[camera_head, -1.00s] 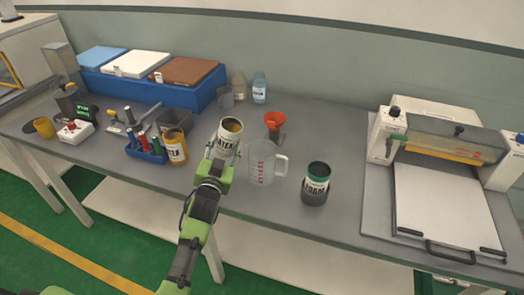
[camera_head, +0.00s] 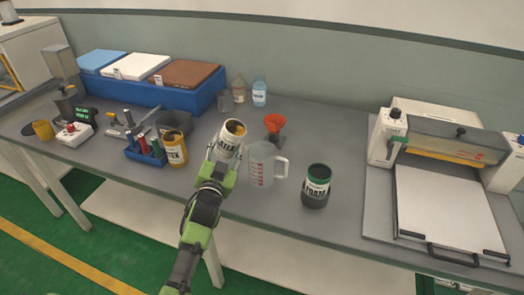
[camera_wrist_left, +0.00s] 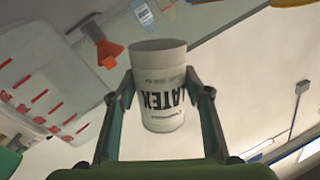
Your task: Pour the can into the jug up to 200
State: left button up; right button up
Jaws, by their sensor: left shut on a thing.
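My left gripper (camera_head: 222,172) is shut on a white can labelled LATEX (camera_head: 226,149). In the left wrist view the can (camera_wrist_left: 160,88) sits between the two fingers of the gripper (camera_wrist_left: 163,98). The can is open at the top, with something yellowish inside its mouth, and it tilts a little to the right. The clear jug (camera_head: 262,166) with red marks and a handle stands on the table just right of the can, apart from it in the head view. It also shows at the left of the left wrist view (camera_wrist_left: 50,75). The jug looks empty. My right gripper is not visible.
A dark can with a green band (camera_head: 316,187) stands right of the jug. An orange funnel (camera_head: 275,123) is behind it. A yellow can (camera_head: 174,149) and a blue rack (camera_head: 146,152) stand to the left. A press machine (camera_head: 445,185) fills the right side.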

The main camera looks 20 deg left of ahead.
aim_at(227, 140)
pick_arm(q)
jog(key=shift+d+r+m, duration=0.2)
jog(key=shift+r+m, duration=0.15)
jog(key=shift+m, duration=0.15)
jog(key=shift+m+t, duration=0.3)
jog(key=shift+m, duration=0.6)
jog(key=shift+d+r+p, duration=0.25)
jog(key=shift+r+p, duration=0.15)
jog(key=shift+r, duration=0.6)
jog(key=shift+d+r+p, duration=0.2)
jog(key=shift+r+p, duration=0.15)
jog(key=shift+r, duration=0.65)
jog(key=shift+f, duration=0.1)
jog(key=shift+f+m+b, duration=0.2)
jog(key=shift+m+b, duration=0.7)
jog(key=shift+a+f+m+t+b, duration=0.1)
jog(key=shift+f+m+t+b, duration=0.2)
jog(key=shift+f+m+b, duration=0.9)
jog(key=shift+a+r+m+t+h, duration=0.1)
jog(key=shift+r+m+t+h, duration=0.3)
jog(key=shift+r+m, duration=0.75)
dwell(1.2)
